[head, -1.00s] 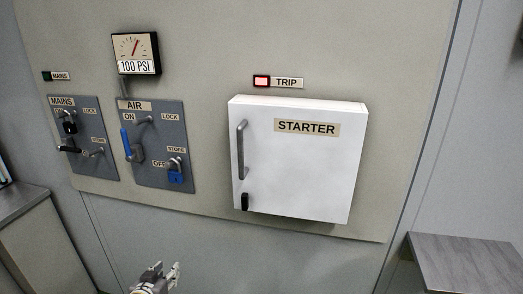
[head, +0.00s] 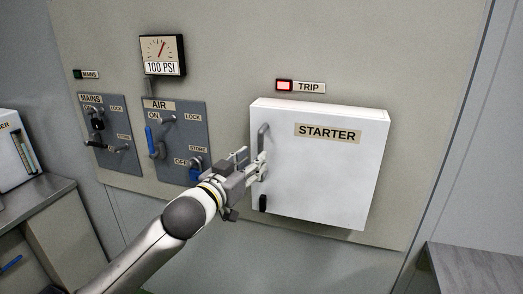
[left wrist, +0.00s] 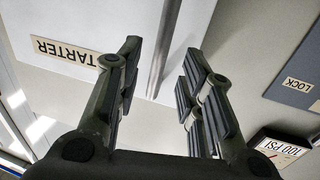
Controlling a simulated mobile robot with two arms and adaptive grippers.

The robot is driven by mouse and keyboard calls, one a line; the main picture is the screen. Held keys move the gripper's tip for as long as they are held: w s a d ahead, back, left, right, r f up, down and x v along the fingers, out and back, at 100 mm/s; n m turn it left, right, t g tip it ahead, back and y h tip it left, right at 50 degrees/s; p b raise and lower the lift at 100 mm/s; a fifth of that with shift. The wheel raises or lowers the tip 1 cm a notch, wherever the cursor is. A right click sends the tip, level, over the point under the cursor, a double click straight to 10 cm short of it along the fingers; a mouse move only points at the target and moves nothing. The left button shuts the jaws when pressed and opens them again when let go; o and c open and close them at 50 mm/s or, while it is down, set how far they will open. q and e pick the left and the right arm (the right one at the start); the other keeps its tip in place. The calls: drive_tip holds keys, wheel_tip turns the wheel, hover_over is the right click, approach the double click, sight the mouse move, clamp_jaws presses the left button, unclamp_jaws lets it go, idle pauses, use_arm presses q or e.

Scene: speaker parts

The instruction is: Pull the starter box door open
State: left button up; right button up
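The white starter box (head: 325,180) hangs on the panel with its door shut flat. Its grey bar handle (head: 262,140) runs upright along the door's left edge, with a small black latch (head: 262,203) below it. My left gripper (head: 258,168) is at the lower part of the handle and hides some of it. In the left wrist view, which is upside down, the open fingers (left wrist: 163,75) stand on either side of the handle (left wrist: 164,45), with gaps to it. The door (left wrist: 90,25) shows behind them. My right gripper is out of view.
The AIR panel (head: 178,125) with a blue lever and blue padlock is left of the box, and the MAINS panel (head: 112,125) is further left. A lit TRIP lamp (head: 284,85) is above. A grey counter (head: 478,268) stands at lower right.

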use_arm(q)
drive_tip(key=shift+p+x, duration=0.5)
drive_tip(key=shift+x, duration=2.1)
drive_tip(key=shift+c, duration=0.3)
clamp_jaws()
